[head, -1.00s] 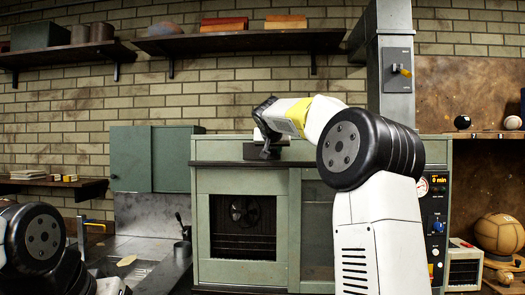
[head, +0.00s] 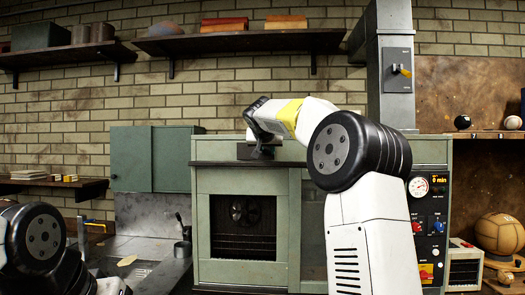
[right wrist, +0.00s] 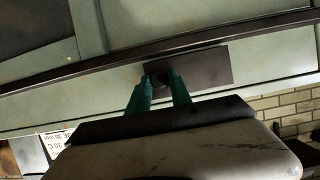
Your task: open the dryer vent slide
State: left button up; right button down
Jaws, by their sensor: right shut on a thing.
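The dryer vent slide (head: 243,152) is a small dark plate on the upper front of the green drying cabinet (head: 204,225). In the right wrist view the plate (right wrist: 213,67) has a round dark knob (right wrist: 160,76). My right gripper (head: 262,150) is at the plate. In the right wrist view the green fingers of the right gripper (right wrist: 160,88) are closed on either side of the knob and hold it. The wrist hides part of the plate in the head view. My left gripper is out of view; only part of the left arm shows.
A control panel (head: 428,225) with a gauge and switches is on the cabinet's right. A grey duct (head: 388,30) with a switch rises behind my right arm. A sink counter (head: 140,255) lies left. A leather ball (head: 498,233) sits at right.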

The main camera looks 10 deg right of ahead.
jog(key=w+a, duration=0.1)
jog(key=a, duration=0.3)
jog(key=w+a, duration=0.1)
jog(key=a, duration=0.2)
jog(key=w+a, duration=0.1)
jog(key=a, duration=0.3)
jog(key=shift+w+a, duration=0.15)
jog(key=shift+a, duration=0.2)
jog(key=c, duration=1.2)
grip_release()
jog(key=shift+a, duration=0.15)
jog(key=v, duration=0.7)
jog(key=shift+s+r, duration=0.1)
jog(key=shift+s, duration=0.25)
